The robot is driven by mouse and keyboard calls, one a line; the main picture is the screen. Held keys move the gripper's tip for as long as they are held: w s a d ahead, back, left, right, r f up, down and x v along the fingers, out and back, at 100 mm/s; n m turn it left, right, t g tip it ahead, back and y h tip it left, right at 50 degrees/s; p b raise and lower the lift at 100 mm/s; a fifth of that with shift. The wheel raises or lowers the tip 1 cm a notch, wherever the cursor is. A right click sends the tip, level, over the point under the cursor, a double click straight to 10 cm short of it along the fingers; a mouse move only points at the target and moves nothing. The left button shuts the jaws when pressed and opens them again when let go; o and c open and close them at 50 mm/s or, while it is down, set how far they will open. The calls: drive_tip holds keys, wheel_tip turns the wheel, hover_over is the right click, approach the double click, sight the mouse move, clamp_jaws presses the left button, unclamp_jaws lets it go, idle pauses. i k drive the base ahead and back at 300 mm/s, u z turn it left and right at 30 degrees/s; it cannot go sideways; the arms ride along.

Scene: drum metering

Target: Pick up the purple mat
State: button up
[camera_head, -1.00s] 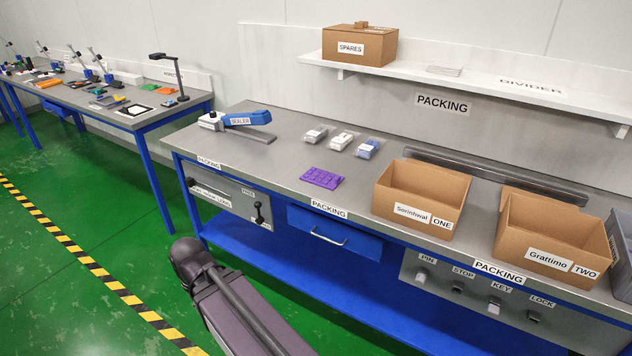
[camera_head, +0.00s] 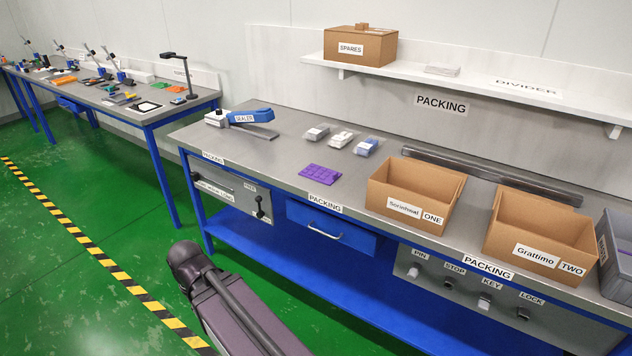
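The purple mat (camera_head: 320,174) lies flat on the grey packing bench (camera_head: 262,157), near its front edge, above the blue drawer. It is left of the box labelled ONE and in front of several small bagged items. Nothing lies on the mat. A dark part of my arm shows at the bottom of the head view, low in front of the bench and apart from the mat. My gripper is not in view.
Open cardboard boxes ONE (camera_head: 413,196) and TWO (camera_head: 540,236) stand right of the mat. Bagged items (camera_head: 341,139) lie behind it, and a blue sealer (camera_head: 248,118) stands to the left. A drawer (camera_head: 329,228) is in the bench front. A shelf (camera_head: 470,84) hangs above.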

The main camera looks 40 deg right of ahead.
sight(319, 172)
drive_tip(key=k, duration=1.45)
drive_tip(key=z, duration=1.35)
drive_tip(key=i, duration=1.05)
drive_tip(key=u, duration=0.05)
